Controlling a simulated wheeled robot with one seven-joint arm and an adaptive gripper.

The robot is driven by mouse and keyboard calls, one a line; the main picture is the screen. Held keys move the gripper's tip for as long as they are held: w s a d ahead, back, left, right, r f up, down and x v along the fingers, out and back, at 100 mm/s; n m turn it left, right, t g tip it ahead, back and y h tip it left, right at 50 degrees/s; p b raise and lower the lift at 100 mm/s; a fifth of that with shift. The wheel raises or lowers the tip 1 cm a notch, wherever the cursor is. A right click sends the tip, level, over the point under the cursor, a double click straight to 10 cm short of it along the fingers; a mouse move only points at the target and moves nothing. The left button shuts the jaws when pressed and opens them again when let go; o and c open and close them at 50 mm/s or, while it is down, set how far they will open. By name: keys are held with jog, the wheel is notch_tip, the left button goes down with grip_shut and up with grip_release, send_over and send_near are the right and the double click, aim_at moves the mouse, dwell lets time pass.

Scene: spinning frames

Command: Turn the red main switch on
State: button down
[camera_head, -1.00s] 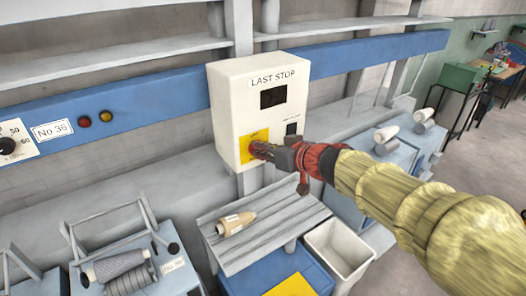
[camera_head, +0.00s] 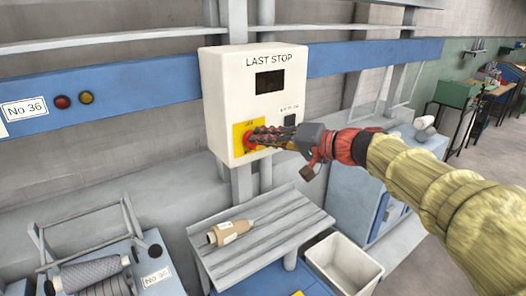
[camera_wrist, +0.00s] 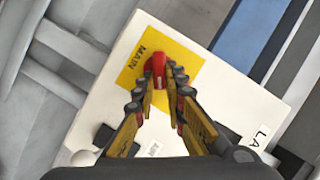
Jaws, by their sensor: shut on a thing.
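The red main switch (camera_wrist: 157,70) sits on a yellow plate (camera_wrist: 188,55) marked MAIN, on the front of a white box (camera_head: 222,75) labelled LAST STOP. In the head view the switch (camera_head: 249,141) shows only in part behind my fingers, on the yellow plate (camera_head: 240,128) at the box's lower left. My gripper (camera_head: 262,137) reaches in from the right. In the wrist view my gripper (camera_wrist: 158,88) has one finger on each side of the red knob and is shut on it. The box's dark screen (camera_head: 270,81) is blank.
A dark square part (camera_head: 290,120) is on the box right of the switch. A blue rail (camera_head: 140,88) runs behind the box.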

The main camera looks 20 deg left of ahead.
jog(key=shift+w+d+f+m+y+b, duration=0.15)
jog(key=shift+m+y+b, duration=0.3)
jog(key=shift+m+b, duration=0.45)
jog(key=shift+s+a+f+m+y+b, duration=0.1)
jog(key=shift+f+m+y+b, duration=0.25)
jog(key=shift+m+b, duration=0.5)
jog(key=shift+w+d+f+m+y+b, duration=0.15)
jog(key=shift+m+y+b, duration=0.35)
jog(key=shift+m+b, duration=0.35)
jog(key=shift+a+m, duration=0.1)
jog(key=shift+m, duration=0.2)
jog(key=c, duration=2)
grip_release()
jog(key=shift+o, duration=0.8)
jog(key=shift+r, duration=0.1)
jog(key=v, duration=1.2)
